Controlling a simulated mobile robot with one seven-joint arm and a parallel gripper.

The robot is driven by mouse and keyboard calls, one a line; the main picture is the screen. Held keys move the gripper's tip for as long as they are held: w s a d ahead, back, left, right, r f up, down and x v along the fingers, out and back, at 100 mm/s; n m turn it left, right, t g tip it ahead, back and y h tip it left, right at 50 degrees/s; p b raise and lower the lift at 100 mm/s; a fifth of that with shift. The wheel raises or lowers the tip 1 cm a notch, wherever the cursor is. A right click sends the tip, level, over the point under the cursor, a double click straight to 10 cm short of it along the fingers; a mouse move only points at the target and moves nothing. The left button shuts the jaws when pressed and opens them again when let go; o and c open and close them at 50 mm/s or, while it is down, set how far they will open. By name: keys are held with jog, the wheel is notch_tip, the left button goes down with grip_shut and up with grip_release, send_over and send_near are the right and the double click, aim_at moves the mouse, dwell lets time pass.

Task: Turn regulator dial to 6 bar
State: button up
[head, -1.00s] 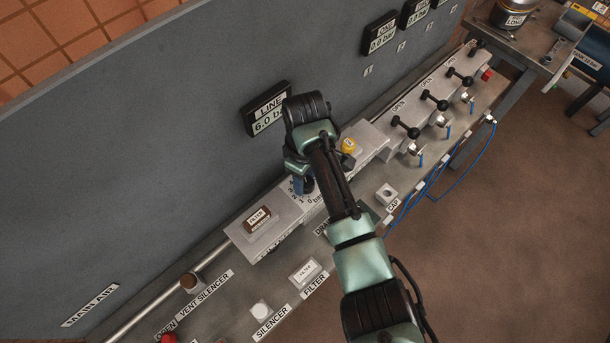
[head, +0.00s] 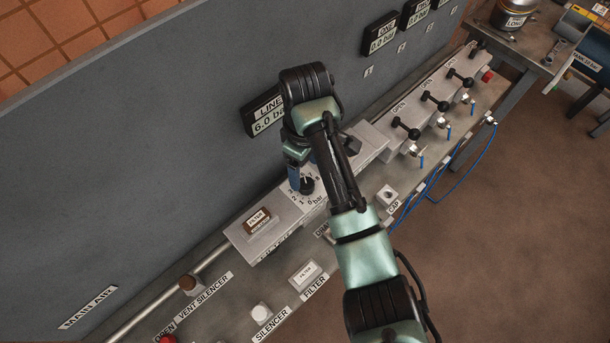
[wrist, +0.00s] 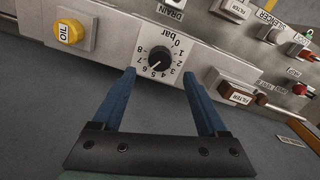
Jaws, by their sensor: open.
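The regulator dial (head: 307,185) is a black round knob on the grey regulator box (head: 268,240). In the wrist view the dial (wrist: 160,60) shows a white pointer aimed down-left, near the 6 of its printed scale. The line display (head: 264,112) is partly covered by my arm and reads 6.0 bar. My gripper (wrist: 158,74) is open, its blue fingers spread on either side of the dial in the wrist view. Nothing is between the fingertips, and they appear back from the knob. In the head view my wrist hides part of the gripper.
A yellow oil cap (wrist: 70,31) is left of the dial in the wrist view. A brown filter cap (head: 257,219) sits on the box. Several black-handled valves (head: 405,128) stand along the bench to the right. The grey panel (head: 150,130) rises behind.

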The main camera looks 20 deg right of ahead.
aim_at(305, 183)
notch_tip(305, 183, up, 8)
jog(key=p, duration=0.2)
jog(key=shift+f+p, duration=0.2)
jog(key=shift+p, duration=0.15)
jog(key=shift+f, duration=0.1)
